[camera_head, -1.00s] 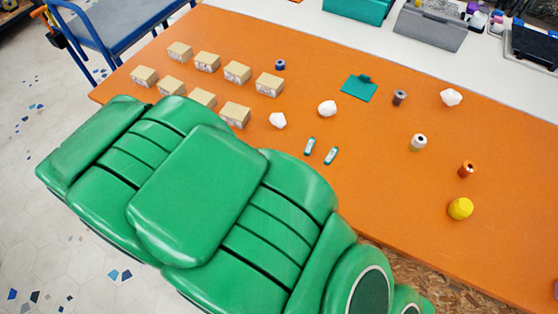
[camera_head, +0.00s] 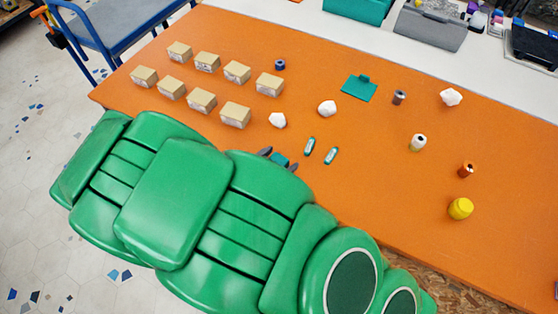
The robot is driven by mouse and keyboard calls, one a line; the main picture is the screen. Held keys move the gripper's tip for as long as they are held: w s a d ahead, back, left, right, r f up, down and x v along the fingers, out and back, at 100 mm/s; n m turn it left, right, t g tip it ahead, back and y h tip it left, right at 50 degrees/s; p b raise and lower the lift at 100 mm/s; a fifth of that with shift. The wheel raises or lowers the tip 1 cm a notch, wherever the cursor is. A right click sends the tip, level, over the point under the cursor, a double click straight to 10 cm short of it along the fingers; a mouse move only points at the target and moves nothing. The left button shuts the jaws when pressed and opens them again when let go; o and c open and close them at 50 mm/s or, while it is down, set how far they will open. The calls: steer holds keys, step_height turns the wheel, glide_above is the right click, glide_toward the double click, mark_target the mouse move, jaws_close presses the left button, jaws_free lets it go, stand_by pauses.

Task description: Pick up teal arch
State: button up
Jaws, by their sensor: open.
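A small teal piece (camera_head: 280,159), which looks like the teal arch, shows just past the edge of my green arm, near the front edge of the orange table. Its lower part is hidden by the arm, so its full shape cannot be seen. My gripper (camera_head: 279,160) shows only as two dark fingertips, one on each side of the teal piece. The jaws are open. Whether the fingertips touch the piece cannot be told.
Two small teal-and-white pieces (camera_head: 309,146) (camera_head: 331,155) lie just right of my gripper. A flat teal item (camera_head: 359,88), spools (camera_head: 418,142) and a yellow jar (camera_head: 460,208) are to the right.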

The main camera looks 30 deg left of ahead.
steer(key=shift+x, duration=1.05)
steer(key=c, duration=1.1)
steer(key=shift+o, duration=0.2)
steer(key=shift+r, duration=0.1)
step_height(320, 180, up, 10)
